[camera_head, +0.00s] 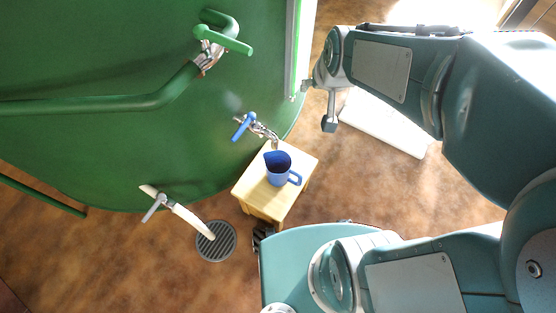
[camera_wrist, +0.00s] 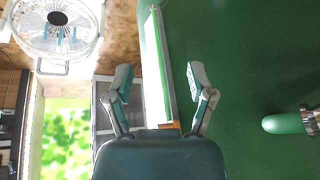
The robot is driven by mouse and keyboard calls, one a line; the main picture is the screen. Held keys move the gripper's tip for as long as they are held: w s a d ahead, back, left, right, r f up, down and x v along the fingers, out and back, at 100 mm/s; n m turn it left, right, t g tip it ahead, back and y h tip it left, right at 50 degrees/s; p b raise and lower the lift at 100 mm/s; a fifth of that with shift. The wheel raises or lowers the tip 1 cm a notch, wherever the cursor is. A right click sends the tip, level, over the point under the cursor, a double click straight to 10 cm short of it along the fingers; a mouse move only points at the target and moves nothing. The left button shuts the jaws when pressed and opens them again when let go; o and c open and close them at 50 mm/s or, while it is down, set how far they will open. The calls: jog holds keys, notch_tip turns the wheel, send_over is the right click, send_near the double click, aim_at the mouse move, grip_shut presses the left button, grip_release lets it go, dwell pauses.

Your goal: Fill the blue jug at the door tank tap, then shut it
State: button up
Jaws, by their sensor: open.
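The blue jug (camera_head: 279,168) stands upright on a small wooden stool (camera_head: 262,197), its handle to the right. A tap with a blue handle (camera_head: 243,126) sticks out of the green tank (camera_head: 120,60), its spout above the jug's rim. I cannot tell if water runs or what is in the jug. My gripper (camera_head: 318,97) is right of the blue tap, higher up and apart from the jug. In the wrist view my gripper (camera_wrist: 157,82) has its two fingers spread and nothing between them; the green tank wall (camera_wrist: 250,60) is on the right.
A green-handled valve (camera_head: 224,40) sits on a green pipe, and a grey-handled tap (camera_head: 154,207) is above a floor drain (camera_head: 215,241). A white slab (camera_head: 385,125) lies on the floor. The wrist view shows a fan (camera_wrist: 57,28) and a strip (camera_wrist: 158,70) along the tank.

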jog(key=s+d+r+n, duration=0.2)
jog(key=s+r+n, duration=0.1)
jog(key=s+r, duration=0.1)
jog(key=w+f+n+t+h, duration=0.1)
jog(key=w+f+n+t, duration=0.1)
jog(key=w+f+n, duration=0.4)
jog(key=n+g+y, duration=0.1)
jog(key=n+y, duration=0.7)
jog(key=n, duration=1.3)
send_near(241, 132)
jog(key=x, duration=1)
jog(key=shift+f, duration=0.1)
jog(key=c, duration=0.3)
grip_shut()
